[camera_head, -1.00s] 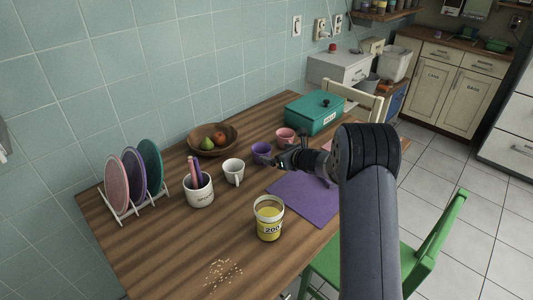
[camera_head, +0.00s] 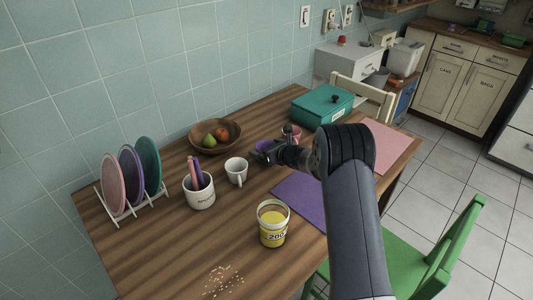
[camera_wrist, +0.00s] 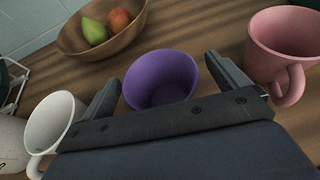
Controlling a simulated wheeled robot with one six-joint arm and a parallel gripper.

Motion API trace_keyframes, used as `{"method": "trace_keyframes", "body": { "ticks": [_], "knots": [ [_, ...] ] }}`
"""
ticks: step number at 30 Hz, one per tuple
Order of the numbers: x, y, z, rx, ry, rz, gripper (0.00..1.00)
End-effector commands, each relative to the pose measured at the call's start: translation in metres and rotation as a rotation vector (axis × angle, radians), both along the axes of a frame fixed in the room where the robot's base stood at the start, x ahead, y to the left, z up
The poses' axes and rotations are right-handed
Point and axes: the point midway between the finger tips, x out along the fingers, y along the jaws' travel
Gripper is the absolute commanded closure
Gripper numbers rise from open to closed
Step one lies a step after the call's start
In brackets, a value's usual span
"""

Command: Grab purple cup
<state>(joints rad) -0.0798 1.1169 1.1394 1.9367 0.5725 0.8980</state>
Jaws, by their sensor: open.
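The purple cup (camera_wrist: 160,80) stands upright on the table, and the wrist view looks down into its empty inside. In the head view the purple cup (camera_head: 263,146) is mostly hidden behind my gripper (camera_head: 262,155). In the wrist view my gripper (camera_wrist: 165,88) is open, with one finger left of the purple cup and the other right of it. The near side of the cup is hidden by the gripper body. I cannot tell whether the fingers touch the cup.
A white mug (camera_wrist: 52,125) stands close on the left and a pink mug (camera_wrist: 284,48) close on the right. A wooden fruit bowl (camera_wrist: 105,28) is behind. A yellow-filled cup (camera_head: 272,226) and a purple mat (camera_head: 300,200) lie nearer the front.

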Motion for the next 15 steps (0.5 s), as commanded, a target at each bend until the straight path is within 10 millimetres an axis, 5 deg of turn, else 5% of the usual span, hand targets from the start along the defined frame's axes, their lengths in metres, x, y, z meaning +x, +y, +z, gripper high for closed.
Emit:
{"method": "trace_keyframes", "body": {
  "ticks": [5,15],
  "knots": [
    [0.0002,-0.0006,0.0001,0.0,0.0,-0.001,0.05],
    [0.0,-0.0008,-0.0001,0.0,0.001,-0.001,0.33]
  ]
}}
